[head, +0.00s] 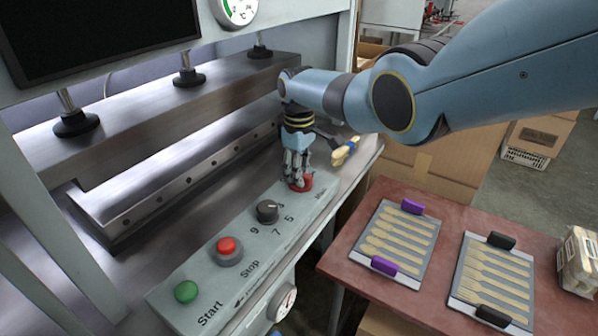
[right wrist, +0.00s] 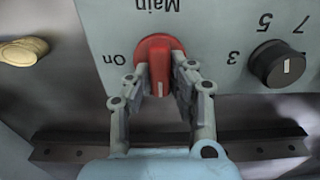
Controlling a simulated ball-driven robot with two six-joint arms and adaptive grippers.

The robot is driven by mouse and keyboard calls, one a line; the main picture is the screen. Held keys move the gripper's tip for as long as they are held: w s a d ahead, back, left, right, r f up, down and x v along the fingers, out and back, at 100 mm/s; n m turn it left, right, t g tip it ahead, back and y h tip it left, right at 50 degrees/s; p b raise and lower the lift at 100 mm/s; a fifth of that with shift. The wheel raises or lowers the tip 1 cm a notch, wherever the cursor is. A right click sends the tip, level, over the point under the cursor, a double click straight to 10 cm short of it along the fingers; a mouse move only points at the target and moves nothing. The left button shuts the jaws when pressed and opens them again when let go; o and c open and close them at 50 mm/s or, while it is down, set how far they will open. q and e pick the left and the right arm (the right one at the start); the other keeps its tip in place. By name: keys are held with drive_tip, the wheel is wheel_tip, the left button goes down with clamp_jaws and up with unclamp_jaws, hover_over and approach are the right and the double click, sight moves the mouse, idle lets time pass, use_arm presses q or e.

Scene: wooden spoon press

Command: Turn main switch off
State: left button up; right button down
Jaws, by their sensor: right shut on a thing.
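The main switch is a red rotary knob at the far right end of the grey control panel (head: 205,290); its red rim shows in the head view (head: 305,185). In the right wrist view the red knob (right wrist: 160,60) sits between the fingers, below the upside-down word "Main", with "On" to its left. A white mark on its handle points down in that picture. My right gripper (head: 297,183) reaches down onto the knob, and its fingers (right wrist: 160,88) are shut on the handle from both sides. My left gripper is not in view.
A black dial (head: 267,211), a red stop button (head: 227,246) and a green start button (head: 186,291) are on the panel. The metal press (head: 180,180) stands behind. A bundle of wooden pieces (head: 345,151) lies right of my gripper. A red table (head: 345,262) holds two cutlery trays.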

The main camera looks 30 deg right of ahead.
drive_tip(key=c, duration=1.2)
unclamp_jaws()
drive_tip(key=shift+r, duration=0.1)
wheel_tip(320, 180, up, 12)
